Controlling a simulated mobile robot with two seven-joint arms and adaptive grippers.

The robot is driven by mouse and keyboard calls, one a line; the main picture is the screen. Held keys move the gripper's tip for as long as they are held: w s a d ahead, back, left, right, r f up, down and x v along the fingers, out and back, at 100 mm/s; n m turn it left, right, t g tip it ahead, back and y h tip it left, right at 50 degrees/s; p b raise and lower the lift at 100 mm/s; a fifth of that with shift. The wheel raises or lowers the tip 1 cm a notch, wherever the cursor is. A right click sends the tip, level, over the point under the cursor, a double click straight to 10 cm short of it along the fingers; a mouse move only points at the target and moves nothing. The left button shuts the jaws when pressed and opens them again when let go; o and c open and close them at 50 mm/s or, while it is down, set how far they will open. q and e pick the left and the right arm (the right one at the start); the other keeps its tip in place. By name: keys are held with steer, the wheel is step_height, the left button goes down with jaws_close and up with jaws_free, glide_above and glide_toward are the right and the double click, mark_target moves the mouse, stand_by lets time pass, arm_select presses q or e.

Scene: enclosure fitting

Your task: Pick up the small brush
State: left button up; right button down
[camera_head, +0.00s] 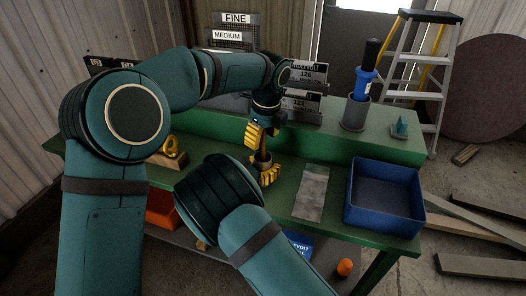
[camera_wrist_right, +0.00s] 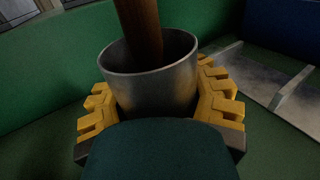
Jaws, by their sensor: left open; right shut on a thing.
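A brown wooden handle (camera_head: 262,148), which looks like the small brush, stands in a metal cup (camera_wrist_right: 150,82) on the green bench; its lower end is hidden inside the cup. In the right wrist view the handle (camera_wrist_right: 138,30) rises out of the cup and is cut off by the top edge. My right gripper (camera_head: 268,174) is shut on the cup, with yellow fingers on both sides of it. My left gripper (camera_head: 262,134) is open, pointing down just above the cup at the handle's upper part. I cannot tell whether its fingers touch the handle.
A blue bin (camera_head: 382,222) and a grey flat piece (camera_head: 311,192) lie right of the cup. A yellow ring (camera_head: 171,146) on a wooden block is at left. On the raised green shelf (camera_head: 340,138), a grey holder (camera_head: 355,114) bears a blue, black-topped tool (camera_head: 366,78).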

arm_select(q)
jaws_close()
step_height(320, 180, up, 10)
stand_by(0.6)
arm_select(e)
steer(key=shift+c, duration=1.7)
jaws_free()
